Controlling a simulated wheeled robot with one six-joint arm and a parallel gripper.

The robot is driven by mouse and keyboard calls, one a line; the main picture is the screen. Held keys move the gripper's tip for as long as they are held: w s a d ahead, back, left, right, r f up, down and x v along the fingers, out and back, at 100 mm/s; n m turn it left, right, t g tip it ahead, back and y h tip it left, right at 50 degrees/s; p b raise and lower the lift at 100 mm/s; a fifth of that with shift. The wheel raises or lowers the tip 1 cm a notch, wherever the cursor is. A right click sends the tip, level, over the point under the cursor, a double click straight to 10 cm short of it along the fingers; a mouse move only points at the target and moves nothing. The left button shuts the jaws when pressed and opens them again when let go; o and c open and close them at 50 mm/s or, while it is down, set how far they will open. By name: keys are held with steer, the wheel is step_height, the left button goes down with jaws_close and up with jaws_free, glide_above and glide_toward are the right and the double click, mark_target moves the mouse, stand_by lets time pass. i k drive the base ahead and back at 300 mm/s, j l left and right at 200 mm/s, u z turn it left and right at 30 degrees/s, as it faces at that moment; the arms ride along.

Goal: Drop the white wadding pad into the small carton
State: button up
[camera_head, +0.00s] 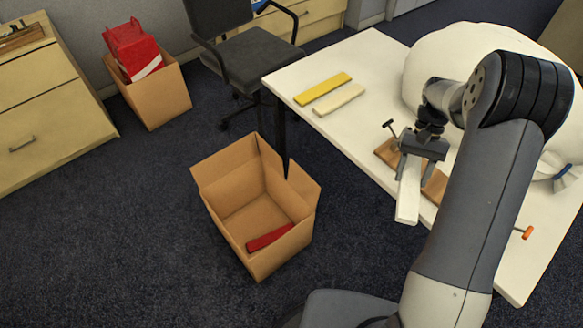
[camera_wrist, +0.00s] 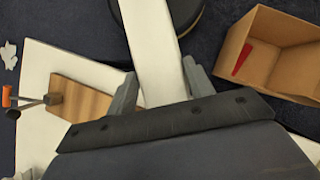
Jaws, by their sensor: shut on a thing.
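My gripper (camera_head: 412,158) is shut on the white wadding pad (camera_head: 407,200), a long flat strip that hangs down from the jaws near the table's left edge. In the wrist view the pad (camera_wrist: 155,45) extends away between the two fingers of my gripper (camera_wrist: 160,88). An open cardboard carton (camera_head: 285,250) stands on the floor left of the table, apart from the pad, with a red strip (camera_head: 270,236) inside. The carton (camera_wrist: 233,38) also shows at the upper right of the wrist view. A second carton (camera_head: 160,97) stands farther back, holding a red bag (camera_head: 132,50).
The white table (camera_head: 345,125) bears a yellow strip (camera_head: 323,88), a cream strip (camera_head: 339,99), a brown board (camera_head: 387,152), an orange-handled tool (camera_head: 523,232) and a large white bundle (camera_head: 435,58). A dark chair (camera_head: 255,72) stands behind. Dark carpet around the near carton is clear.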

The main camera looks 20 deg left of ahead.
mark_target(265, 234)
steer(key=k+j, duration=0.1)
steer(key=j, duration=0.25)
steer(key=k+j+z, duration=0.1)
steer(key=j, duration=0.3)
steer(key=k+j, duration=0.1)
steer(key=j, duration=0.25)
steer(key=k+j, duration=0.1)
steer(key=j, duration=0.25)
steer(key=k+j+z, duration=0.1)
steer(key=j, duration=0.3)
steer(key=i+j, duration=0.15)
steer(key=j, duration=0.25)
steer(key=i+j+z, duration=0.1)
steer(key=j, duration=0.3)
steer(key=i+j, duration=0.15)
steer(key=j, duration=0.25)
steer(key=i+j, duration=0.1)
steer(key=j, duration=0.3)
steer(key=z, duration=0.05)
